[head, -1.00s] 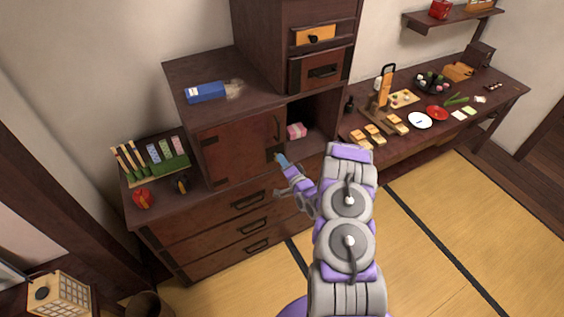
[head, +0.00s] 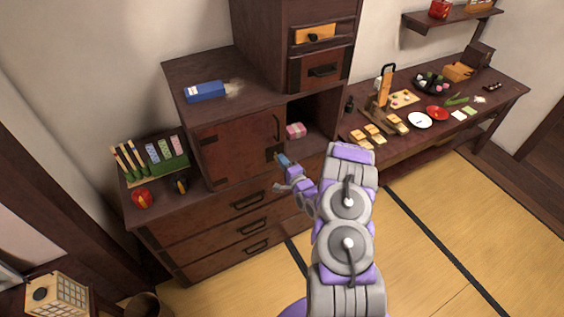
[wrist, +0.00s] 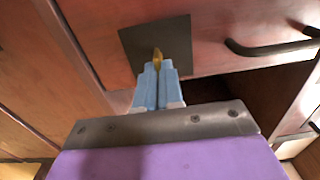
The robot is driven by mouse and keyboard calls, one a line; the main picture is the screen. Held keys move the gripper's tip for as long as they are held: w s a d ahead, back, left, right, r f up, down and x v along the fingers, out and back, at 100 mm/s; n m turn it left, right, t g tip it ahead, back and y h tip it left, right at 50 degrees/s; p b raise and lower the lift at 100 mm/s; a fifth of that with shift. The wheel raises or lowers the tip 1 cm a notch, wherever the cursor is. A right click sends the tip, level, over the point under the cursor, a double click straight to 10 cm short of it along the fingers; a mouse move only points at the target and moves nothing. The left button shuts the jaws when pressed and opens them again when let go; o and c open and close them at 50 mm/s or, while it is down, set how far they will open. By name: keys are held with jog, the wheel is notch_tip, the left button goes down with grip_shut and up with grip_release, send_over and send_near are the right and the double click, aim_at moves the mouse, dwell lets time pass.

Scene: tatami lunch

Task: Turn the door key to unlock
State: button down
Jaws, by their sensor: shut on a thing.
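The cabinet door (head: 225,145) is a reddish-brown wooden panel, shut, with a dark curved handle (head: 277,128). A dark square lock plate (head: 274,153) sits at its lower right; it also shows in the wrist view (wrist: 180,42). A brass key (wrist: 157,55) stands at the middle of the plate. My gripper (head: 283,160) is at the plate, and its blue fingers (wrist: 157,70) are shut on the key. The fingers hide most of the key, and I cannot tell the depth of its shaft in the lock.
The door handle is close to the right of my fingers in the wrist view (wrist: 272,49). Drawers with handles (head: 250,200) are below. A blue carton (head: 206,92) lies on top.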

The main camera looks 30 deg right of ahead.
jog(key=shift+d+f, duration=0.1)
jog(key=c, duration=1.3)
grip_release()
jog(key=shift+d, duration=0.2)
jog(key=shift+a, duration=0.1)
jog(key=s, duration=0.5)
jog(key=s+p, duration=0.1)
jog(key=s, duration=0.5)
jog(key=s+p, duration=0.1)
jog(key=s, duration=0.5)
jog(key=shift+s+d, duration=0.15)
jog(key=shift+d, duration=0.25)
jog(key=shift+f, duration=0.1)
